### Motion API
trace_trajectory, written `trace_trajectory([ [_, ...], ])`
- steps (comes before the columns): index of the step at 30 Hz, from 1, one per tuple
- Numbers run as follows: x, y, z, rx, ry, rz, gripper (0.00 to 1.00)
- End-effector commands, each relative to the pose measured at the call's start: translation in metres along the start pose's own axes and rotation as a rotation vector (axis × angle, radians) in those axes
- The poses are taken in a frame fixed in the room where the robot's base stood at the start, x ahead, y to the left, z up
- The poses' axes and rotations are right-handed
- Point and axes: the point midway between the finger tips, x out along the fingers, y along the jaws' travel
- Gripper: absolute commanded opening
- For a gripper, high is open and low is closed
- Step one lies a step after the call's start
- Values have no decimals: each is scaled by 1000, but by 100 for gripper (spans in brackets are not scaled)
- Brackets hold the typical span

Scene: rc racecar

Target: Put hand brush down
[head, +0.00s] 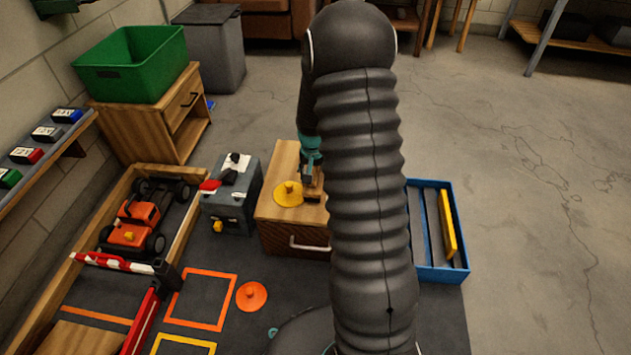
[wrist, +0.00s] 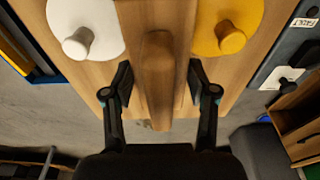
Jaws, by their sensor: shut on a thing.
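The wooden hand brush (wrist: 158,75) is between the fingers of my gripper (wrist: 158,75) in the wrist view. My gripper is shut on it. In the head view my gripper (head: 311,172) points down over the wooden cabinet (head: 284,158), and a small part of the brush (head: 312,197) shows below it at the cabinet top. My arm hides the rest of the brush there. I cannot tell whether the brush touches the top. A yellow knobbed disc (head: 288,194) lies just left of the brush. A white knobbed disc (wrist: 85,30) lies on its other side.
A grey box (head: 232,195) stands left of the cabinet. A blue tray (head: 440,272) with a yellow strip is at the right. An orange car (head: 133,224) sits in a wood-edged bay. An orange disc (head: 251,295) lies on the dark mat. Open floor is at the right.

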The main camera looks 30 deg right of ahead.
Motion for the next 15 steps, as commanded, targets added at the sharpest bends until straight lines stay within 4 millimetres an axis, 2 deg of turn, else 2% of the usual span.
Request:
trace_trajectory([
  [3, 19, 0, 4, 0, -3, 1, 30],
  [6, 29, 0, 5, 0, -1, 0, 30],
  [15, 31, 0, 4, 0, 0, 0, 30],
])
